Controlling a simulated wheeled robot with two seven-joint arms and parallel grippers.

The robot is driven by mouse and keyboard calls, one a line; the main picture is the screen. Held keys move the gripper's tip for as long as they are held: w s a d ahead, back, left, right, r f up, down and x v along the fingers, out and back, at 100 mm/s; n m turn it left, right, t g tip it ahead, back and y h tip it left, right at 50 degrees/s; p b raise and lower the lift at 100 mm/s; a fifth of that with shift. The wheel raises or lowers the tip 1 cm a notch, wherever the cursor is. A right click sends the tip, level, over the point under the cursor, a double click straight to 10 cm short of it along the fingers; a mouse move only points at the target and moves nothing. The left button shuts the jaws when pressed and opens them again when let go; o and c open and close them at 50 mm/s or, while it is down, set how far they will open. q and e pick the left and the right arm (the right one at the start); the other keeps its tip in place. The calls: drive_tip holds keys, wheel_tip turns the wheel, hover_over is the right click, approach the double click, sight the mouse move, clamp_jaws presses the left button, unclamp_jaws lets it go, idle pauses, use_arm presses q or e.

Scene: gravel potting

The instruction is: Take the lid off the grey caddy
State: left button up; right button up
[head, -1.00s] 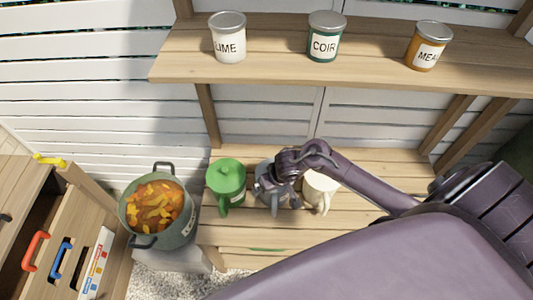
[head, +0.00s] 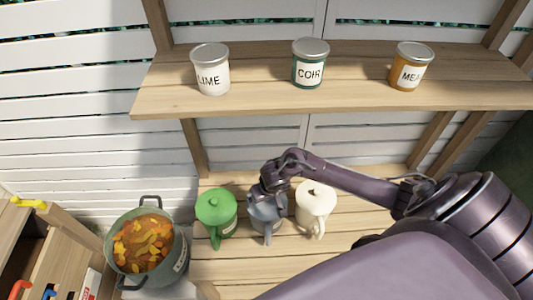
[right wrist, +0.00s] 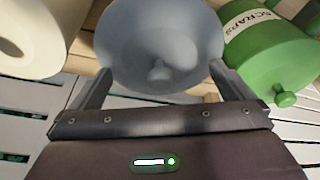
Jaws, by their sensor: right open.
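The grey caddy (head: 263,222) stands on the lower wooden bench between the green caddy (head: 216,222) and the cream caddy (head: 316,205). In the head view, my right gripper (head: 272,187) is over its top and hides much of it. In the right wrist view, the grey lid (right wrist: 160,30) with its small round knob (right wrist: 160,72) is on the caddy. The open right gripper (right wrist: 163,85) has one finger on each side of the knob, wide apart, with nothing gripped. My left gripper is not in view.
A pot of orange and yellow leaves (head: 172,272) stands at the left of the bench. A shelf above (head: 340,95) holds the lime tin (head: 210,72), the coir tin (head: 309,66) and an orange tin (head: 409,70). An open drawer is at lower left.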

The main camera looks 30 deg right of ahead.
drive_tip(key=shift+s+f, duration=0.1)
drive_tip(key=shift+s, duration=0.15)
clamp_jaws()
idle(0.4)
